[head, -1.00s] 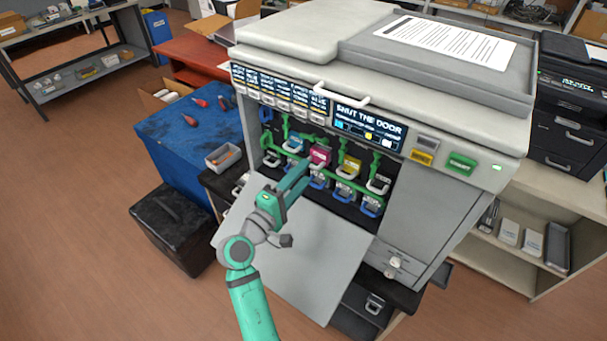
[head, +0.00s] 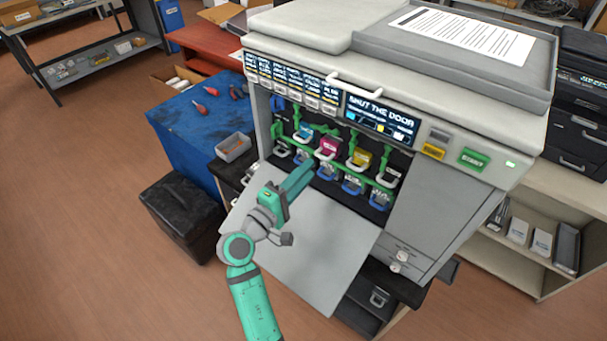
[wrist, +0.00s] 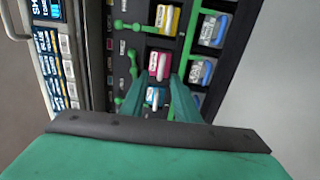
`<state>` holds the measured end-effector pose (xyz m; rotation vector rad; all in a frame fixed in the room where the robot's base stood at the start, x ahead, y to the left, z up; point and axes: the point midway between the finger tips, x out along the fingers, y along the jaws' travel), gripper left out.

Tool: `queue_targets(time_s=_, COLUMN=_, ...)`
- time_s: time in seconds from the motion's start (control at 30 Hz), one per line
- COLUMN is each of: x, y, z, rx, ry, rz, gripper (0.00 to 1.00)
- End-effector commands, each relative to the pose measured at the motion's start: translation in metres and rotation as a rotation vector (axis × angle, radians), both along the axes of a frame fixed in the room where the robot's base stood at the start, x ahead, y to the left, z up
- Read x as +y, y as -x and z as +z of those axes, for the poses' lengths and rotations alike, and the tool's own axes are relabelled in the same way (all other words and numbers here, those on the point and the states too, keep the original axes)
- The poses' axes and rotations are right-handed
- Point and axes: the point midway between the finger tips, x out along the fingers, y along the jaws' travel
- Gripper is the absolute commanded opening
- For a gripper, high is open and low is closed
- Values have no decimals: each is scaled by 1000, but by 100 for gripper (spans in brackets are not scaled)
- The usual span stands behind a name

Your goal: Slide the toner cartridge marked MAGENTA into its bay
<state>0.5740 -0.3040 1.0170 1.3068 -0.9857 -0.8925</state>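The magenta cartridge (head: 328,145) sits in the printer's row of bays, between the cyan cartridge (head: 304,132) and the yellow cartridge (head: 361,158). It shows with its white front handle in the wrist view (wrist: 158,64). Its front looks in line with its neighbours; I cannot tell its exact depth. My gripper (head: 309,166) is in front of the bays, just short of the magenta cartridge. In the wrist view its two fingers are apart, with nothing held between them. The printer's display (head: 381,112) reads "SHUT THE DOOR".
The lowered grey door (head: 300,240) lies below the bays, under my arm. Green levers (head: 278,130) and blue-handled units (head: 352,188) surround the cartridges. Floor is free at the front left.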

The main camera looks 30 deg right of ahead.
Motion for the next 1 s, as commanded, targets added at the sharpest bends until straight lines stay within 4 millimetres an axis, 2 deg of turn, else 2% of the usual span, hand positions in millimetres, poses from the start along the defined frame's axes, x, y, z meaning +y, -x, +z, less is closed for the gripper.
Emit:
queue_targets(time_s=0.03, x=1, y=0, z=1, rx=14, ry=3, rz=-2, gripper=16)
queue_targets(time_s=0.1, x=2, y=1, z=2, rx=60, ry=13, rz=-8, gripper=0)
queue_targets(time_s=0.27, x=8, y=4, z=7, rx=282, ry=62, rz=-27, gripper=0)
queue_targets(time_s=0.8, x=39, y=16, z=20, rx=1247, ry=283, rz=9, gripper=0)
queue_targets(time_s=1.0, x=48, y=17, z=21, rx=1469, ry=352, rz=46, gripper=0)
